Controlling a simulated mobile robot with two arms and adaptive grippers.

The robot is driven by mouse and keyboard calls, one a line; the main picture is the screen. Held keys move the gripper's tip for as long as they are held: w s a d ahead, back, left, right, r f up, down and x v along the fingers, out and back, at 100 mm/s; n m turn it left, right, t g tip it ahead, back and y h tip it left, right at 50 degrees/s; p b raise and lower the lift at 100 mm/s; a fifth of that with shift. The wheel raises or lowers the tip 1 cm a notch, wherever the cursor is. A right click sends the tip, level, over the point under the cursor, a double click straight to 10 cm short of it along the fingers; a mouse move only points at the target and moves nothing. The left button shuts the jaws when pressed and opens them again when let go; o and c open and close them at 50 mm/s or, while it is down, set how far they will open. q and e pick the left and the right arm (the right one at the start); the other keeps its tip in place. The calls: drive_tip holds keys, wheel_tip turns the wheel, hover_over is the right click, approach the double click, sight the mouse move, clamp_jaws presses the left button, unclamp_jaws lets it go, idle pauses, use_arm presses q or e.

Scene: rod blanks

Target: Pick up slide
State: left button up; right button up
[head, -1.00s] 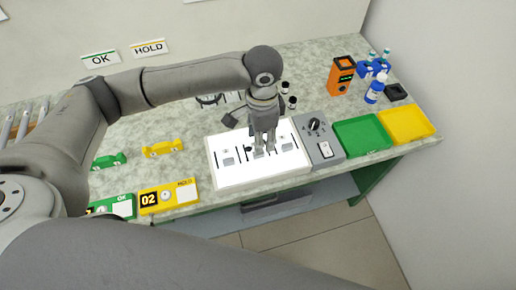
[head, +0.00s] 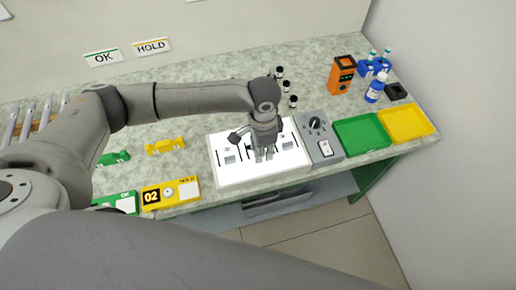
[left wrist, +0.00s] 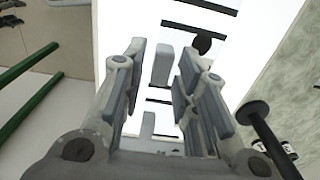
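A brightly lit white panel (head: 232,178) lies on the bench, with thin black bars and small grey patches on it. No slide outline is clear; grey patches show at the panel's left (head: 230,160) and right (head: 288,145). My left gripper (head: 264,157) points down over the middle of the panel. In the left wrist view its fingers (left wrist: 160,88) are apart, with a grey patch (left wrist: 161,65) visible in the gap beyond them. Nothing is seen held. Whether the fingertips touch the panel cannot be told. My right gripper is not in view.
A grey control box (head: 323,150) adjoins the panel's right side, then a green tray (head: 362,133) and a yellow tray (head: 407,124). Black-capped vials (head: 286,86) stand behind. A dark round-topped rod (left wrist: 255,112) is close to my gripper's right finger in the wrist view.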

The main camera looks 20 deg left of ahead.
use_arm(q)
clamp_jaws()
